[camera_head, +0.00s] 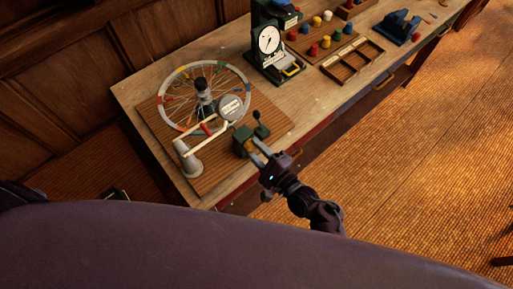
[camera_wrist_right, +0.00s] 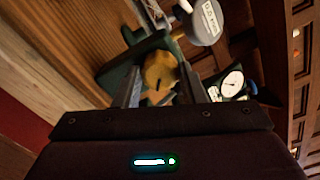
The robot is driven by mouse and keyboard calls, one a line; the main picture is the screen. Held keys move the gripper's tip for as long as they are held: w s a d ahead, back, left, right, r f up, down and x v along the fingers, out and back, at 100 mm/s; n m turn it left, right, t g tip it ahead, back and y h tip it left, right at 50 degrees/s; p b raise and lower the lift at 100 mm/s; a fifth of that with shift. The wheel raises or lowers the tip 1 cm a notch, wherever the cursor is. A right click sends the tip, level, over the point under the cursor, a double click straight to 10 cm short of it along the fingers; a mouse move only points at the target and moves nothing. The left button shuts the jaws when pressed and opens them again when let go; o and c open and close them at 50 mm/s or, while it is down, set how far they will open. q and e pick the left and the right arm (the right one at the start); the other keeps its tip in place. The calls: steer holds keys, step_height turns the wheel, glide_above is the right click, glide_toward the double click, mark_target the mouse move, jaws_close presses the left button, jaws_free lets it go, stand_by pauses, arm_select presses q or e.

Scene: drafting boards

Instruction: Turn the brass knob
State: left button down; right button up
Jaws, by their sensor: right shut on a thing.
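The brass knob (camera_wrist_right: 160,68) is a round yellow knob with a dark slot, on the front of a green box. In the head view the green box (camera_head: 241,138) stands at the front right of a ribbed wooden board (camera_head: 272,119), and the knob is mostly hidden by my gripper. My right gripper (camera_head: 257,151) reaches it from the table's front edge and is shut on the knob. In the right wrist view its two fingers (camera_wrist_right: 159,88) flank the knob.
On the board stand a spoked wheel (camera_head: 184,75) with coloured marks, a round labelled disc (camera_head: 231,108) and a grey cone (camera_head: 186,158). Right of it are a green dial scale (camera_head: 267,42), a wooden tray (camera_head: 353,62) and coloured pegs.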

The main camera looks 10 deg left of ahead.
steer(key=shift+f+m, duration=0.1)
steer(key=shift+m, duration=0.4)
steer(key=o, duration=1)
steer(key=b+v, duration=0.1)
steer(key=v, duration=0.7)
steer(key=shift+b, duration=0.35)
